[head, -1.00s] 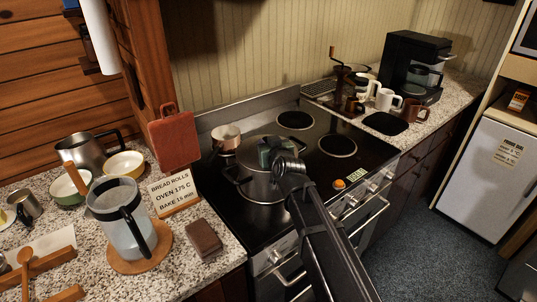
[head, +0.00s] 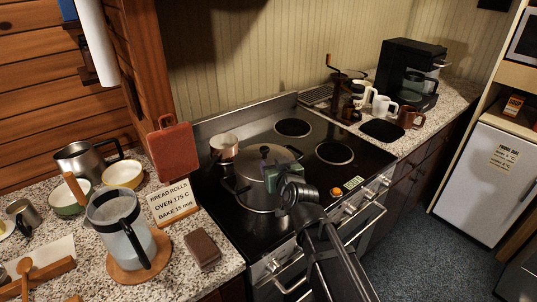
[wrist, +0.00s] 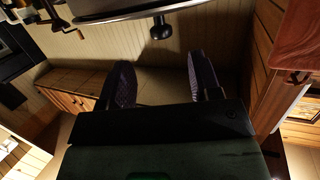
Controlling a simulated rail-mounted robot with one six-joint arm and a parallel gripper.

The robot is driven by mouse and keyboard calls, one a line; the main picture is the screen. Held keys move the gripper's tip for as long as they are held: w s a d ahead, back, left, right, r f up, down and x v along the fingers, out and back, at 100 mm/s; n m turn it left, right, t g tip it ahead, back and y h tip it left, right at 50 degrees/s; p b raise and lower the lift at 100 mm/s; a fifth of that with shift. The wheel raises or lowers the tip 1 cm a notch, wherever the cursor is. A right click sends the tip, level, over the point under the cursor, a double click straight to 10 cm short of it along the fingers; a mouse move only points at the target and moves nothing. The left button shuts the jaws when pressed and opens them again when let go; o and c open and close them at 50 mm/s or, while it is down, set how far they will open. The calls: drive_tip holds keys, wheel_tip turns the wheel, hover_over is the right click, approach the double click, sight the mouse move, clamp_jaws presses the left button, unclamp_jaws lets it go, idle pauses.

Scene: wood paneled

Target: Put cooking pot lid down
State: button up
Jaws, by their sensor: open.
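The steel cooking pot (head: 258,195) stands on the front left of the black stovetop. Its lid (head: 250,157) lies over the pot's mouth and looks level, with a dark knob (head: 264,150) in the middle. In the wrist view the picture is upside down, and the lid's knob (wrist: 161,28) shows beyond the fingertips with clear space between. My gripper (wrist: 160,78) is open and empty, its two dark fingers apart. In the head view my gripper (head: 275,172) is at the right of the pot, hiding part of its right side.
A small copper-toned pot (head: 224,147) stands behind the cooking pot to the left. Right of it are free burners (head: 335,153). A glass jug (head: 122,230) and a bread-roll sign (head: 172,202) stand on the left counter. Mugs and a coffee machine (head: 412,75) stand at the back right.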

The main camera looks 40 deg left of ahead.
drive_tip(key=v, duration=0.3)
drive_tip(key=shift+s+d, duration=0.2)
drive_tip(key=shift+d, duration=0.05)
drive_tip(key=w+d+f+m+g+h, duration=0.1)
drive_tip(key=w+d+f+m+h, duration=0.2)
drive_tip(key=d, duration=0.9)
drive_tip(key=w+d+f+m+g+h, duration=0.1)
drive_tip(key=d+f+g+h, duration=0.3)
drive_tip(key=d, duration=0.8)
drive_tip(key=w+d+f+m+t+h, duration=0.1)
drive_tip(key=w+d+f+m+h, duration=0.3)
drive_tip(key=d, duration=0.7)
drive_tip(key=s+d+f+m+g+h, duration=0.1)
drive_tip(key=s+d+g, duration=0.1)
drive_tip(key=s+d, duration=0.3)
drive_tip(key=s+d+f+m+g, duration=0.1)
drive_tip(key=s+d, duration=0.4)
drive_tip(key=d, duration=0.7)
drive_tip(key=shift+d+f+m+g+h, duration=0.3)
drive_tip(key=shift+d+m+g+h, duration=0.15)
drive_tip(key=shift+g, duration=0.55)
drive_tip(key=shift+a, duration=0.1)
